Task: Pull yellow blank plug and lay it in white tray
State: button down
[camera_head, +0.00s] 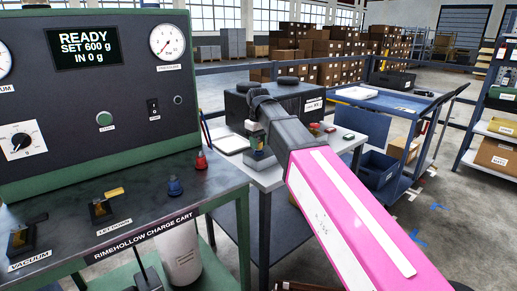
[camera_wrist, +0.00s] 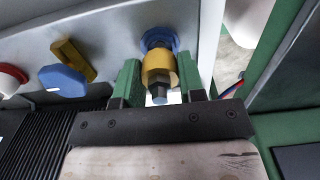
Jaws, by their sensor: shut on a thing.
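The yellow blank plug (camera_wrist: 157,66) sits at a blue collar (camera_wrist: 159,38) on a grey panel in the wrist view, with a dark nut-like end towards me. My gripper (camera_wrist: 160,84) has green fingers on both sides of the plug and is shut on it. The plug still meets the blue collar. In the head view my pink arm reaches to a dark box-shaped unit (camera_head: 310,98) on a bench, and the plug cannot be made out there. A flat white tray-like thing (camera_head: 229,141) lies on the bench, left of my arm.
A blue knob (camera_wrist: 62,80), a yellow lever (camera_wrist: 72,56) and a red knob (camera_wrist: 11,78) are left of the plug. The charge cart (camera_head: 110,215) stands close at left in the head view.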

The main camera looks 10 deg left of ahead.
jog(key=shift+r, duration=2.25)
jog(key=shift+w+a, duration=0.1)
